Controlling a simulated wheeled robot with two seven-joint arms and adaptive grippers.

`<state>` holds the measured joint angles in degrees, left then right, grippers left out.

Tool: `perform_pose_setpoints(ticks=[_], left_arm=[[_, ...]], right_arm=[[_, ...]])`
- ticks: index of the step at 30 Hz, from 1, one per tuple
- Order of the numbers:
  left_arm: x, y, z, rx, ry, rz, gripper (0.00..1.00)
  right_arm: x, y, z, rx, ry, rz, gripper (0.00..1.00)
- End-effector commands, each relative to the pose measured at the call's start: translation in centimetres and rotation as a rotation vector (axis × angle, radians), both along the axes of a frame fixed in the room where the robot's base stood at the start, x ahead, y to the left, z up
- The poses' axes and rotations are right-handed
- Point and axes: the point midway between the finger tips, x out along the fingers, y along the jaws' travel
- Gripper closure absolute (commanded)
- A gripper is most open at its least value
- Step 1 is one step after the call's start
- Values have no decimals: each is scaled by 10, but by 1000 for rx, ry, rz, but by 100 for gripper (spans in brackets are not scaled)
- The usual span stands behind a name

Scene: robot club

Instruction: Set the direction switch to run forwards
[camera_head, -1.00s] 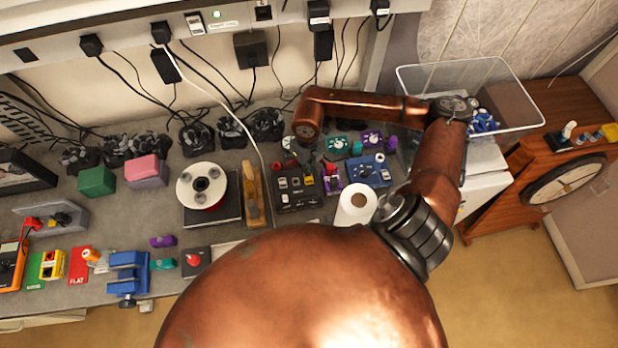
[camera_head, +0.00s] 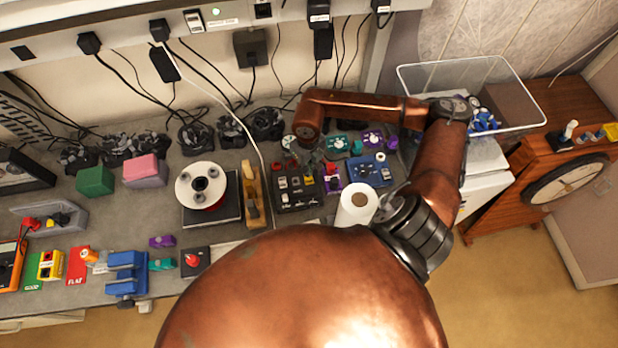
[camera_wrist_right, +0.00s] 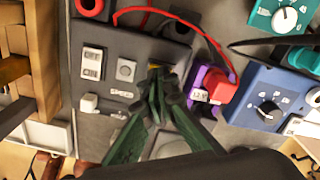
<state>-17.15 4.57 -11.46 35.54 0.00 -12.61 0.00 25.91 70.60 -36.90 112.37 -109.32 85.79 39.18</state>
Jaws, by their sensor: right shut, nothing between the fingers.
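A dark control box (camera_head: 298,198) sits on the bench among other small devices. The right wrist view shows its face (camera_wrist_right: 108,40) with an OFF/ON rocker (camera_wrist_right: 92,62), a grey button (camera_wrist_right: 125,70) above a SPEED label and a white switch (camera_wrist_right: 88,104). My right gripper (camera_wrist_right: 160,76) is shut and empty, its green fingertips together over this box. The tips partly cover a yellow part (camera_wrist_right: 183,70). I cannot read which control is the direction switch, nor whether the tips touch it. My left gripper is out of view.
A purple box with a red part (camera_wrist_right: 222,88) and a blue box with a knob (camera_wrist_right: 258,85) stand close right of the fingers. A red cable (camera_wrist_right: 180,18) arches over the box. A wooden piece (camera_head: 252,195) and white roll (camera_head: 357,205) stand nearby.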

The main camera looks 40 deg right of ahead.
Motion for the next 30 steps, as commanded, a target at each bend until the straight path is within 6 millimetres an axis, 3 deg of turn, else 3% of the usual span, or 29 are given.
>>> perform_pose_setpoints(ticks=[30], left_arm=[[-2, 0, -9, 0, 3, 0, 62]], right_arm=[[0, 0, -9, 0, 1, 0, 100]])
